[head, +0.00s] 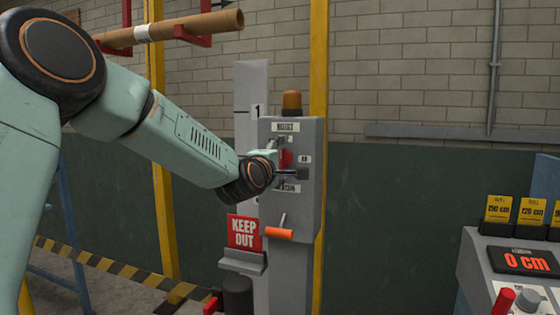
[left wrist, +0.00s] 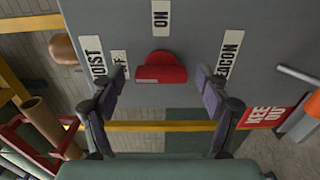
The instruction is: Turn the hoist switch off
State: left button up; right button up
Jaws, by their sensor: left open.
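The hoist switch is a red knob (head: 286,158) on the front of a grey control box (head: 308,215). It also shows in the left wrist view (left wrist: 161,70), between HOIST, OFF, ON and BEACON labels. My left gripper (head: 289,161) is at the box front with its fingers on either side of the knob. In the left wrist view the left gripper's (left wrist: 159,82) fingers are apart, with gaps between them and the knob. The OFF label (left wrist: 119,64) is partly covered by one finger. My right gripper is not in view.
An amber beacon (head: 291,101) tops the box. An orange-handled lever (head: 279,233) and a red KEEP OUT sign (head: 244,232) are lower down. A yellow post (head: 318,60) stands behind. A console (head: 515,275) reading 0 cm is at right. A brown tube (head: 190,27) rests on red brackets.

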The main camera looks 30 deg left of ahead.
pick_arm(q)
jog(key=v, duration=0.7)
jog(key=shift+s, duration=0.25)
jog(key=x, duration=0.6)
jog(key=shift+d+f, duration=0.1)
jog(key=shift+x, duration=0.8)
jog(key=shift+s, duration=0.1)
